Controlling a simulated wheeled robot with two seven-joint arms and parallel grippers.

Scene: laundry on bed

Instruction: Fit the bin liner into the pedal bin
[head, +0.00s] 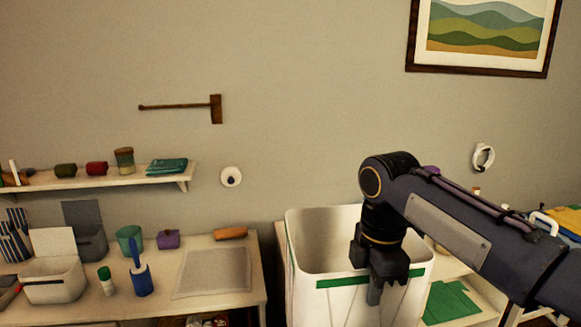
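A large white open-topped bin (335,303) with green strips along its front rim and left corner stands at the lower middle; I cannot tell whether it is the pedal bin. No lid or pedal shows. My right gripper (376,292) points down at the bin's front rim, a grey fingertip showing against the front wall. Whether it grips the rim or anything else is unclear. No bin liner can be made out for sure; a folded green sheet (450,302) lies on the low white surface to the right. My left gripper is out of view.
A white table (240,290) at left holds a small lidded bin (55,280), a blue brush holder (142,280), a teal cup (130,243) and a grey mat (212,271). A wall shelf (110,180) with small items hangs above. My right arm covers the right side.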

